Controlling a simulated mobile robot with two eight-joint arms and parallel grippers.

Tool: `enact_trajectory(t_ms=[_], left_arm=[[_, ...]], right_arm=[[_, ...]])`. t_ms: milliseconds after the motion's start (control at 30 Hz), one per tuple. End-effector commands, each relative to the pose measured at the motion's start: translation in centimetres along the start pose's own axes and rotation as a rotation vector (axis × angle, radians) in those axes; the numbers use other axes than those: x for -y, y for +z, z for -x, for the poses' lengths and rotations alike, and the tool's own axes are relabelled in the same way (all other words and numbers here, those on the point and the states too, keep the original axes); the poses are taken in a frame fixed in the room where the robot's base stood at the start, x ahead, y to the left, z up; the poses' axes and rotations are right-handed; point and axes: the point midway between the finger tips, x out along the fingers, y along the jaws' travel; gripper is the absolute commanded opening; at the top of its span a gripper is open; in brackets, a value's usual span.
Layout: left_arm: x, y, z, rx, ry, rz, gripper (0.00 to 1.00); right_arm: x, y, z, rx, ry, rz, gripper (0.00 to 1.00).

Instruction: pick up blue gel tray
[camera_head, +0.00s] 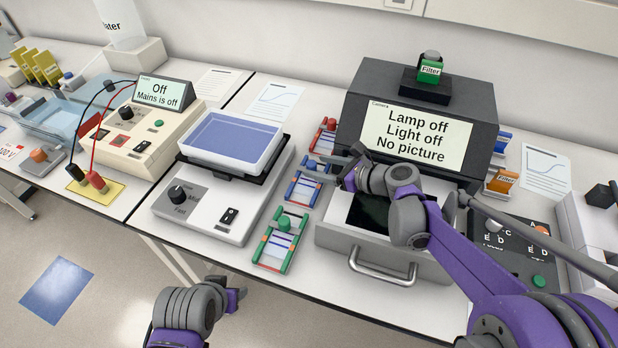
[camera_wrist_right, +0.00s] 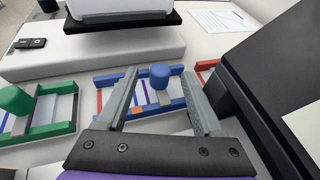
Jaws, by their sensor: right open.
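The blue gel tray (camera_head: 303,189) lies on the bench between the white shaker and the dark imager. It has blue rails and a blue knob, which shows in the wrist view (camera_wrist_right: 160,77). My right gripper (camera_head: 331,162) is open and empty, over the far part of the blue tray in the head view. In the wrist view its fingertips (camera_wrist_right: 160,72) stand either side of the blue knob, and its fingers cover parts of the tray. I cannot tell how high they are. My left gripper (camera_head: 238,297) is low in front of the bench, its jaws unclear.
A green gel tray (camera_head: 272,252) lies nearer the front edge, and a red one (camera_head: 326,137) lies behind. The shaker (camera_head: 215,215) stands left, the imager (camera_head: 400,85) with its open drawer (camera_head: 340,240) right. Bench room between them is narrow.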

Motion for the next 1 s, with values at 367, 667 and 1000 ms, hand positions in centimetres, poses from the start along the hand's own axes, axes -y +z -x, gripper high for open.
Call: enact_trajectory(t_ms=[367,667,1000], left_arm=[[0.0,-0.1,0.1,0.0,0.0,0.0,0.52],[0.0,-0.1,0.1,-0.001,0.0,0.0,0.52],[0.0,-0.1,0.1,0.0,0.0,0.0,0.52]], right_arm=[[0.0,0.0,-2.0,0.0,-0.001,0.0,0.68],[0.0,0.0,-2.0,0.0,-0.001,0.0,0.23],[0.0,0.0,-2.0,0.001,0.0,-0.001,0.0]])
